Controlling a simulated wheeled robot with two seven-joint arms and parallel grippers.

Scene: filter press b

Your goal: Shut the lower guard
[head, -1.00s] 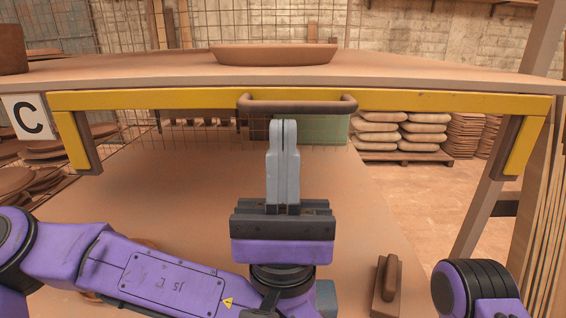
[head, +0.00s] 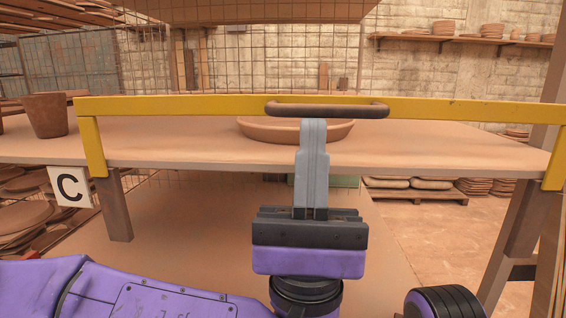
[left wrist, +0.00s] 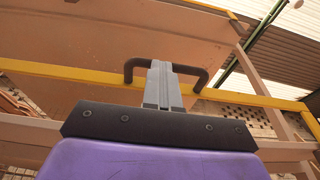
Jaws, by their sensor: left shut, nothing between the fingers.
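The yellow guard (head: 190,106) is a long bar with a short leg at each end, standing across the picture above the front edge of the shelf. Its dark brown bar handle (head: 345,110) is at its middle. My left gripper (head: 313,122) is upright and shut with nothing in it. Its fingertips are right below the handle in the head view; I cannot tell whether they touch it. In the left wrist view the handle (left wrist: 198,78) shows behind the fingers, on the yellow bar (left wrist: 60,71). My right gripper is out of view.
The shelf (head: 200,155) behind the guard carries a shallow clay dish (head: 265,133) and a brown pot (head: 45,115). A plate marked C (head: 70,187) is at the left. Stacked bags (head: 410,184) lie on a pallet behind.

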